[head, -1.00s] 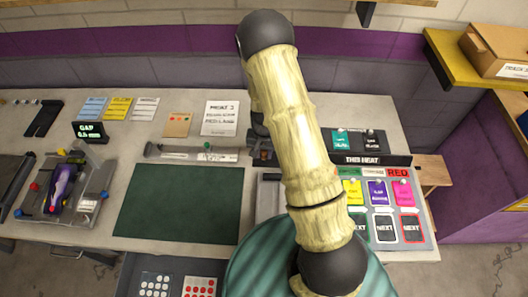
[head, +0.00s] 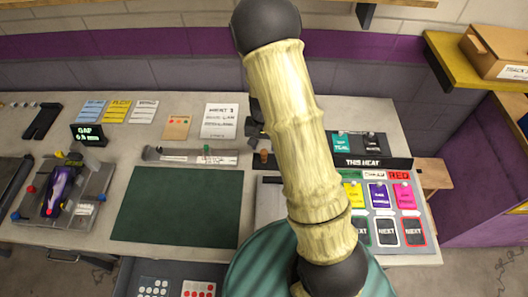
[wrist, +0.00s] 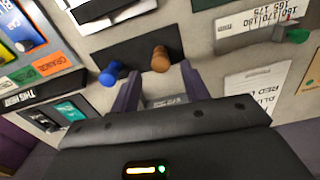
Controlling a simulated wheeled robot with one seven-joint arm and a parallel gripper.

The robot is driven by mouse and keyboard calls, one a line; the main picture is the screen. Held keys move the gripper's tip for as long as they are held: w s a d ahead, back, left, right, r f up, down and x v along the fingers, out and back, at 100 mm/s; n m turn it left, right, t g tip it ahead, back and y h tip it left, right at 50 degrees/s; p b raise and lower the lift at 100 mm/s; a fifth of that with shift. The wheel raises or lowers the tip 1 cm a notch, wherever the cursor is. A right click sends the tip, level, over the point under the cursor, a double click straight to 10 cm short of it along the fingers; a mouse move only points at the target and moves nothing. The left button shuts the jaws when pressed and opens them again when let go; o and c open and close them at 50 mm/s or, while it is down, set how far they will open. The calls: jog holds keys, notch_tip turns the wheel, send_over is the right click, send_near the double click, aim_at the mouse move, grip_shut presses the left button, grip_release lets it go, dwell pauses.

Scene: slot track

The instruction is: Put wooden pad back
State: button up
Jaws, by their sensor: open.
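The brown wooden piece (wrist: 160,60), likely the wooden pad, stands like a short rounded peg on a dark plate (wrist: 137,50) in the wrist view. It also shows in the head view (head: 264,156), just left of my arm. A blue-headed piece (wrist: 111,73) stands beside it on the same plate. My gripper (wrist: 160,86) is open and empty, its two purple-grey fingers apart and pointing toward the plate. The wooden piece lies beyond the fingertips, apart from them as far as I can tell. In the head view my forearm hides most of the gripper.
A grey bar tool (head: 190,156) with a green knob lies left of the plate. A green mat (head: 176,207) is clear. A slot-car fixture (head: 62,198) stands at left. A sign board with coloured cards (head: 382,200) stands at right. An open drawer (head: 176,276) is in front.

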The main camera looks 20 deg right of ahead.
aim_at(264, 153)
jog(key=shift+r+b, duration=0.3)
jog(key=shift+r, duration=2.4)
jog(key=s+r+n+t, duration=0.2)
jog(key=s+r+n, duration=0.2)
jog(key=s+r, duration=0.6)
jog(key=s, duration=0.4)
jog(key=shift+n+t, duration=0.3)
jog(key=shift+s+r, duration=0.1)
jog(key=shift+c, duration=0.3)
jog(key=shift+c, duration=0.8)
